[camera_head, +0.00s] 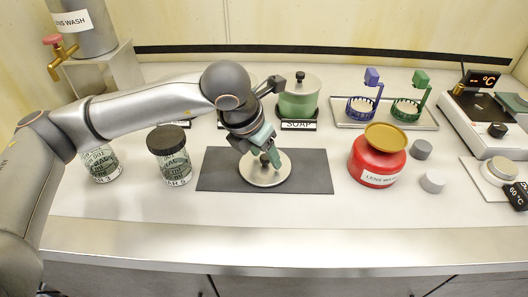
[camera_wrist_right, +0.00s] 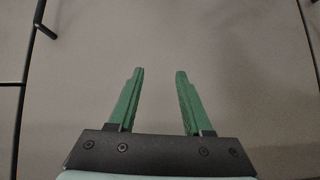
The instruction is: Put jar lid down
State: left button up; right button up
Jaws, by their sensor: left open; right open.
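A round pale metal lid (camera_head: 262,178) with a small knob lies on the dark mat (camera_head: 315,176) in the middle of the counter. My left gripper (camera_head: 266,158) is right over the lid, its fingers around or beside the knob; the contact itself is hidden. A glass jar with a dark lid (camera_head: 166,137) stands left of the mat. Another glass jar (camera_head: 104,166) stands further left, its top hidden behind my left arm. A green pot marked SOAP (camera_head: 298,104) stands behind the mat. In the right wrist view my right gripper (camera_wrist_right: 160,72) is open and empty over a plain grey surface.
A red lens-wash pot with a yellow top (camera_head: 379,160) stands right of the mat, beside two grey cylinders (camera_head: 427,167). A tray (camera_head: 343,122) with blue and green holders is behind. A hotplate (camera_head: 482,118) is at the far right. The counter's front strip is clear.

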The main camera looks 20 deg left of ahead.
pick_arm(q)
jog(key=shift+r, duration=0.1)
jog(key=shift+r+p, duration=0.3)
jog(key=v, duration=1.1)
jog(key=shift+s+r, duration=0.2)
jog(key=shift+r, duration=0.1)
